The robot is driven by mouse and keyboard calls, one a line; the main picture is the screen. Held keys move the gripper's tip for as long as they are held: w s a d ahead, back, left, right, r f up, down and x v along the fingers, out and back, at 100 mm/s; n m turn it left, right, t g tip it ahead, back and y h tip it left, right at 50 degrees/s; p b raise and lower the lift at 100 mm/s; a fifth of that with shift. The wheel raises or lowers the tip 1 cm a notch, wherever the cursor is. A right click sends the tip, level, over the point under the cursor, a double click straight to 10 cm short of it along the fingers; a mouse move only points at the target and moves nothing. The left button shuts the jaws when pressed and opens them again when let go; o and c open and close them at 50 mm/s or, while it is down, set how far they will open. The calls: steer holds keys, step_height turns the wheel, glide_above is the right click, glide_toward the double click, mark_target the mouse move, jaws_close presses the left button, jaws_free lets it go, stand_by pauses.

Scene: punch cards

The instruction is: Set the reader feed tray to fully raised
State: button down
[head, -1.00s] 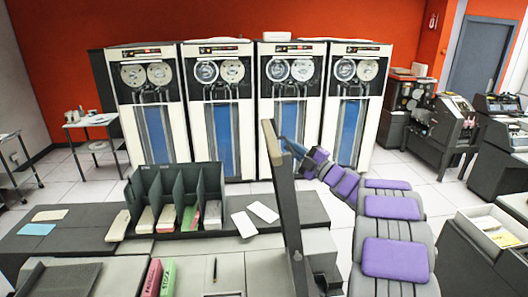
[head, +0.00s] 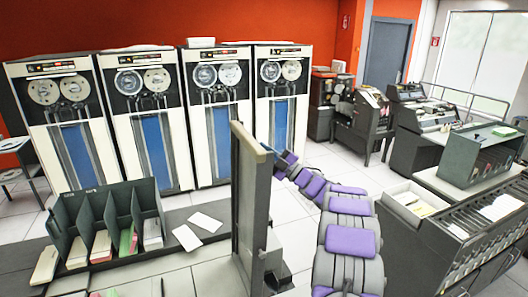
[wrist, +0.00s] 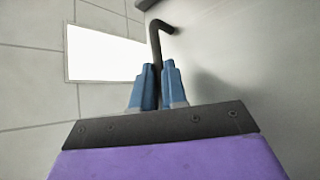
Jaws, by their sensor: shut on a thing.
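The reader feed tray (head: 247,200) is a tall grey panel with a tan top edge. It stands close to upright in the middle of the head view, seen nearly edge-on. In the wrist view, a broad grey surface (wrist: 245,65), which looks like the tray's face, fills the right side. A dark bent handle (wrist: 155,42) stands in front of it. My gripper (wrist: 158,76) has its blue fingers closed on the handle's lower part. In the head view my gripper is mostly hidden behind the tray, with my purple-padded arm reaching it from the right.
A dark card rack (head: 107,222) with several card stacks is at lower left. Loose white cards (head: 187,238) lie beside it. Tall tape cabinets (head: 150,115) line the back. A grey cabinet with an open bin (head: 408,200) stands right of my arm.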

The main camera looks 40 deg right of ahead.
steer(key=shift+s+d+r, duration=0.1)
steer(key=shift+d+r, duration=0.05)
steer(key=shift+d, duration=0.05)
steer(key=c, duration=1.2)
jaws_free()
steer(key=shift+d, duration=0.35)
steer(key=shift+o, duration=0.2)
steer(key=shift+a, duration=0.1)
steer(key=shift+a, duration=0.1)
steer(key=b+v, duration=0.3)
steer(key=v, duration=1.4)
steer(key=shift+d+f, duration=0.25)
steer(key=shift+f, duration=0.2)
steer(key=shift+d, duration=0.1)
